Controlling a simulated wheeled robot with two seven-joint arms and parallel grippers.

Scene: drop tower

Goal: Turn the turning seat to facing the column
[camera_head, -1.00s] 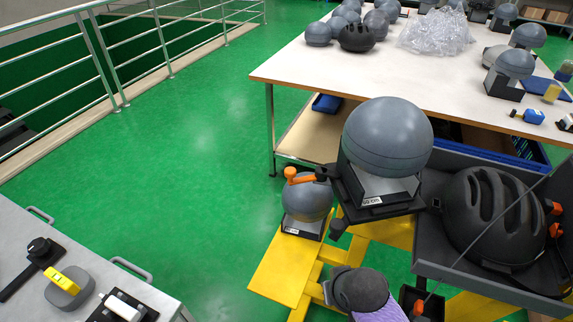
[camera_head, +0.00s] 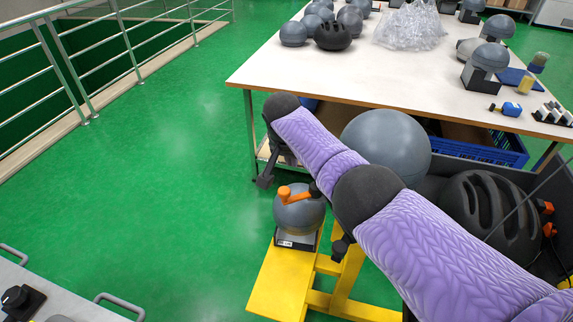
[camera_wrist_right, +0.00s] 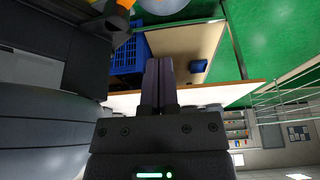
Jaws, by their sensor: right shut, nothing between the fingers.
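A grey ball-shaped headform (camera_head: 298,213) with an orange lever (camera_head: 292,194) sits on a dark labelled base (camera_head: 297,241) on the yellow frame. A larger grey ball (camera_head: 388,142) stands behind my right arm, which hides its seat. I cannot tell which of the two seats is the turning seat, and the column is not recognisable. My right gripper (camera_head: 264,181) hangs at the end of the purple-sleeved arm, above and left of the smaller headform, apart from it. In the right wrist view its fingers (camera_wrist_right: 160,65) are together and empty. My left gripper is out of view.
The yellow frame (camera_head: 268,285) stands on the green floor. A dark tray (camera_head: 532,170) with a black helmet (camera_head: 488,213) lies at the right. A white table (camera_head: 300,76) with helmets and headforms is behind. Free floor lies to the left, before a railing (camera_head: 70,75).

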